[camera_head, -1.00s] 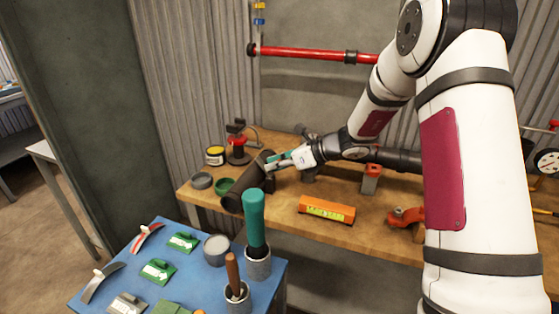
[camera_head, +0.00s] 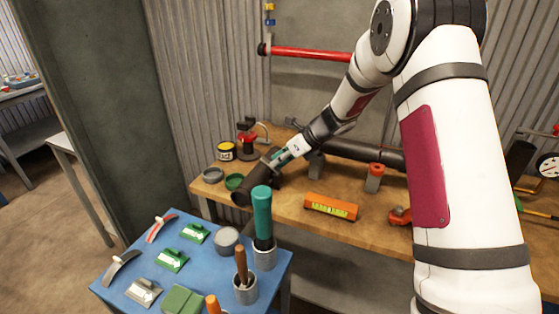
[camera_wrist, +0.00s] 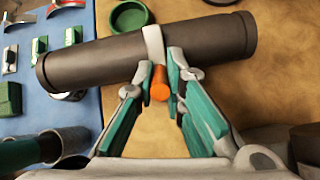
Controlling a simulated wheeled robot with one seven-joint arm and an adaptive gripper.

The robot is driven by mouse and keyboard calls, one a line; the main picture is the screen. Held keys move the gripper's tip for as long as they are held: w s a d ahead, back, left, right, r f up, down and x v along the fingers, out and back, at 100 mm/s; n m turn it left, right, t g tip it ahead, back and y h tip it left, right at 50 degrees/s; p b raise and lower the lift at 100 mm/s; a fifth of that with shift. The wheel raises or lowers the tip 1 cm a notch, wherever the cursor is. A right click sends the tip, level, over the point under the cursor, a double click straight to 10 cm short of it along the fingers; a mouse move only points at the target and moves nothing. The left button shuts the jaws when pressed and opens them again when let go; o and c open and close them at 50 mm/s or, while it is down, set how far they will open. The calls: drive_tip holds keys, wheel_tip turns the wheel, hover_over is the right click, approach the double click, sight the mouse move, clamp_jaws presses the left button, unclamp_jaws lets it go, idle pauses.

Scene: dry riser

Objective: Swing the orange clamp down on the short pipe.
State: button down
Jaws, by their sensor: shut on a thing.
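The short pipe (camera_wrist: 95,58) is dark and lies across the upper part of the wrist view. In the head view it lies tilted at the left of the bench (camera_head: 258,188). A clamp with an orange handle end (camera_wrist: 160,85) and a pale band (camera_wrist: 153,42) shows at the pipe, the band across its upper surface. Whether the band presses on the pipe I cannot tell. My gripper (camera_wrist: 158,82) has teal fingers, one on each side of the orange handle, shut on it. In the head view my gripper (camera_head: 275,158) is over the pipe's far part and hides the clamp.
A green ring (camera_head: 234,182) and a grey ring (camera_head: 213,175) lie left of the pipe. An orange level (camera_head: 331,207) lies to its right on the bench (camera_head: 290,210). A blue table (camera_head: 200,245) with trowels and tool cups stands in front. A long dark pipe (camera_head: 365,152) is behind.

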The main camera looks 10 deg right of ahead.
drive_tip(key=c, duration=1.7)
unclamp_jaws()
drive_tip(key=shift+o, duration=0.2)
drive_tip(key=v, duration=1.2)
drive_tip(key=s+a+r+n+g+h, duration=0.1)
drive_tip(key=s+a+r+n, duration=0.2)
drive_tip(key=s+r+n, duration=0.35)
drive_tip(key=s+a+r+n+g+h, duration=0.1)
drive_tip(key=s+a+r+n, duration=0.2)
drive_tip(key=s+n, duration=0.65)
drive_tip(key=s+d+n+h, duration=0.1)
drive_tip(key=s+n, duration=0.4)
drive_tip(key=s, duration=0.6)
drive_tip(key=s+d+n+t+h, duration=0.1)
drive_tip(key=s+d+n+h, duration=0.1)
drive_tip(key=s+n, duration=0.4)
drive_tip(key=s+h, duration=0.1)
drive_tip(key=s, duration=0.4)
drive_tip(key=shift+d+f+n+h, duration=0.15)
drive_tip(key=shift+f+n+h, duration=0.15)
drive_tip(key=shift+h, duration=0.1)
